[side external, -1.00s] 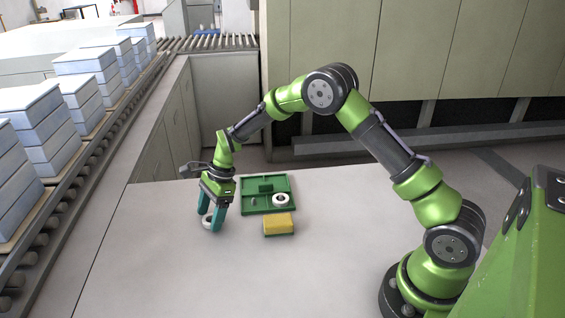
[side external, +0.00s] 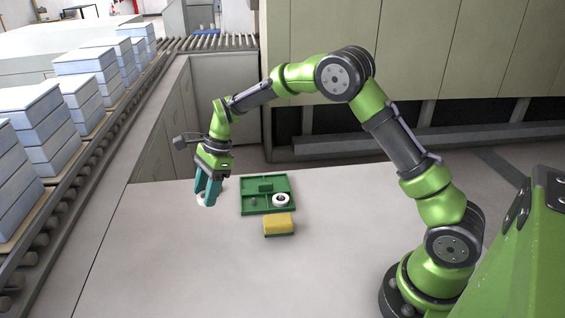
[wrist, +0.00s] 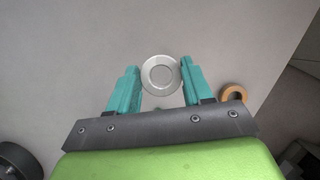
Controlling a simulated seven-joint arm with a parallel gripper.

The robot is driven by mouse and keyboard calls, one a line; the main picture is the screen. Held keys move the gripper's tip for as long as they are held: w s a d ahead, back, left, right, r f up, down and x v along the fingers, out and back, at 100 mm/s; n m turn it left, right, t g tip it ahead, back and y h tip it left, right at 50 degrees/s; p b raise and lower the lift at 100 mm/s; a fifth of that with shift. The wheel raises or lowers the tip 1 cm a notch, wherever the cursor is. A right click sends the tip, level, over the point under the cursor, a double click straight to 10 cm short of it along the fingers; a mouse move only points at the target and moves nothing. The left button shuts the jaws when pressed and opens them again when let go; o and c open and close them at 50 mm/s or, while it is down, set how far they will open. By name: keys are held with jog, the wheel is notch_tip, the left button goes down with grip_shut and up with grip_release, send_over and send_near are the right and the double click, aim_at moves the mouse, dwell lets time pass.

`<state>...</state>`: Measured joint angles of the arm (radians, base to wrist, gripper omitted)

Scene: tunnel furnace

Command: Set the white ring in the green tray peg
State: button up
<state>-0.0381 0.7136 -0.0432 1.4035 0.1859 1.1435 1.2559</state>
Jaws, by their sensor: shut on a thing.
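My gripper (side external: 207,202) is shut on the white ring (side external: 202,198), at the left of the green tray and apart from it. In the wrist view the ring (wrist: 161,73) shows as a pale round piece with a grey centre, between the two teal fingertips (wrist: 160,78). In the side view the fingers partly hide it. The green tray (side external: 245,183) lies on the table. A small greyish peg (side external: 253,202) stands in its front left compartment. Another white ring with a dark centre (side external: 281,200) sits in the front right compartment.
A yellow block on a green base (side external: 278,224) stands just in front of the tray. An orange ring (wrist: 233,94) lies right of my fingers in the wrist view. A conveyor with stacked boxes runs along the left.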

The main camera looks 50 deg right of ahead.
jog(key=s+d, duration=0.1)
jog(key=d, duration=0.3)
jog(key=s+d, duration=0.2)
jog(key=d, duration=0.2)
jog(key=s+d+r, duration=0.1)
jog(key=d, duration=0.3)
jog(key=shift+s, duration=0.4)
jog(key=shift+f, duration=3.2)
jog(key=shift+f, duration=0.4)
jog(key=o, duration=1.4)
jog(key=shift+o, duration=0.2)
jog(key=shift+r, duration=0.1)
jog(key=shift+r, duration=3.5)
